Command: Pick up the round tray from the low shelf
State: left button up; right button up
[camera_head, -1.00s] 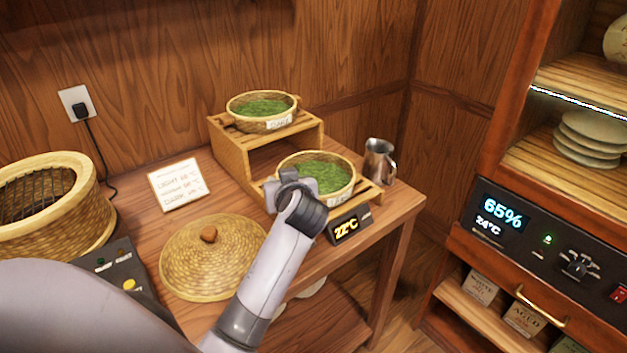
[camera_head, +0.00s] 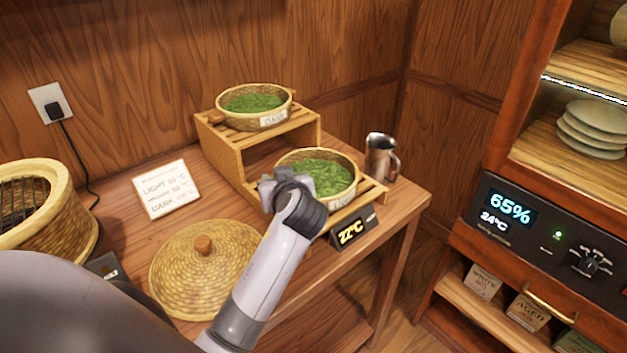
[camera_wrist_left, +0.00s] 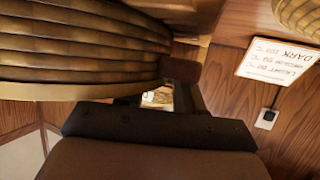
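The round tray (camera_head: 348,190) on the low shelf is a woven bamboo basket with green tea leaves and a paper label on its front. The low shelf (camera_head: 376,192) is the lower slatted step of a wooden stand. My left gripper (camera_head: 272,190) is at the tray's left side, at rim height. In the left wrist view the tray's ribbed wall (camera_wrist_left: 70,45) fills the upper left, and a brown handle-like piece (camera_wrist_left: 181,72) lies by my left fingertips (camera_wrist_left: 160,92). A gap shows between the fingers; whether they grip is unclear. My right gripper is not in view.
A second tray (camera_head: 254,104) of leaves sits on the upper step. A metal pitcher (camera_head: 379,158) stands close to the right. A cabinet (camera_head: 490,165) stands at the right.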

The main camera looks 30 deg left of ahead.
pick_arm(q)
grip_shut()
jog(key=shift+r, duration=0.15)
